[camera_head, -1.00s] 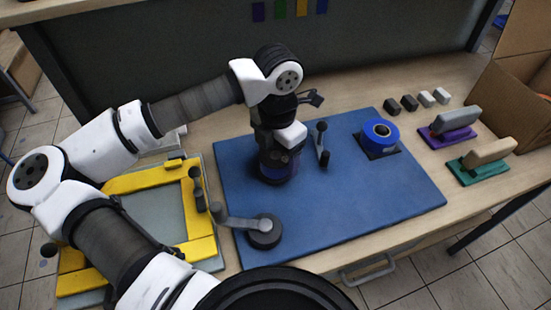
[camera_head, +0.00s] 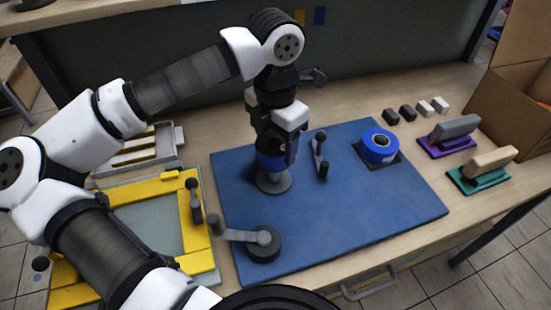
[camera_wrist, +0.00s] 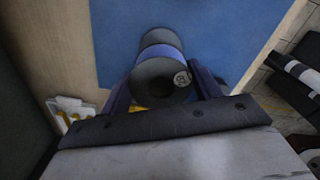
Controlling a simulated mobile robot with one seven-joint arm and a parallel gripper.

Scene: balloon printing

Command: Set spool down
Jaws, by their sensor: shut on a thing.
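My gripper (camera_head: 275,150) is over the left part of the blue mat (camera_head: 340,215), pointing down. In the wrist view, my gripper (camera_wrist: 161,88) has one finger on each side of a spool (camera_wrist: 158,52) and is shut on it. My gripper hides most of the rest.
A blue roll (camera_head: 380,145) sits on a dark square to the right. A yellow frame (camera_head: 197,260) lies left. Printing handles (camera_head: 455,128) and a cardboard box (camera_head: 515,100) are right. The mat's front right is clear.

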